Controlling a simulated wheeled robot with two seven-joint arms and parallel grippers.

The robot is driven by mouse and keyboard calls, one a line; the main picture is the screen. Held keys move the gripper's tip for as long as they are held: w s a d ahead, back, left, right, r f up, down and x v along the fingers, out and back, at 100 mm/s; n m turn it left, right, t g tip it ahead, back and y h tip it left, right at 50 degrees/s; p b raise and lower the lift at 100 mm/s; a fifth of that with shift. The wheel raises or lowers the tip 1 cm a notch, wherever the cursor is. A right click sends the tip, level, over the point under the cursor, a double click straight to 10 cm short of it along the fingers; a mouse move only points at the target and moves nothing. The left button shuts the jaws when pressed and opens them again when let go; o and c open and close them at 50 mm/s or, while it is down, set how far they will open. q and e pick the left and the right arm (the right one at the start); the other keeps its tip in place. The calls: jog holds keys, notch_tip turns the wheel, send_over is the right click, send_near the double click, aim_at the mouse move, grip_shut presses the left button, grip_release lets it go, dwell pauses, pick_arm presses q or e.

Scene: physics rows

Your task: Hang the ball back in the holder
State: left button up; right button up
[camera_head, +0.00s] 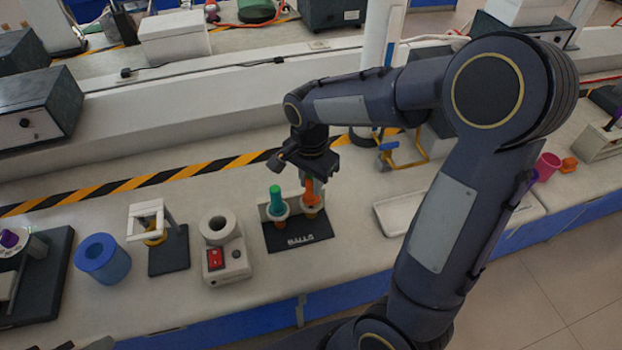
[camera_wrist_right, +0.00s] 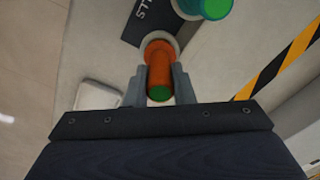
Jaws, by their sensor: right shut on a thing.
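The holder (camera_head: 300,238) is a dark base with white lettering and two round white cups, on the bench in front of my right arm. An orange handle (camera_head: 310,193) stands upright in its right cup; it also shows in the wrist view (camera_wrist_right: 160,70), with a green end towards the camera. My right gripper (camera_head: 315,175) is above the holder, pointing down, its fingers shut on the orange handle. A green handle (camera_head: 275,197) stands in the left cup. No ball shows clearly; whatever is at the orange handle's lower end is hidden. My left gripper is not in view.
Left of the holder are a white device with a red switch (camera_head: 228,262), a white frame on a black base (camera_head: 167,252) and a blue cylinder (camera_head: 103,260). A yellow wire stand (camera_head: 405,155) and a white tray (camera_head: 392,218) are at the right. Striped tape crosses behind.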

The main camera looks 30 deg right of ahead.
jog(key=shift+f, duration=0.4)
jog(key=o, duration=1.4)
jog(key=shift+o, duration=0.2)
jog(key=shift+r, duration=0.1)
jog(key=shift+r+p, duration=2.75)
jog(key=shift+r, duration=0.8)
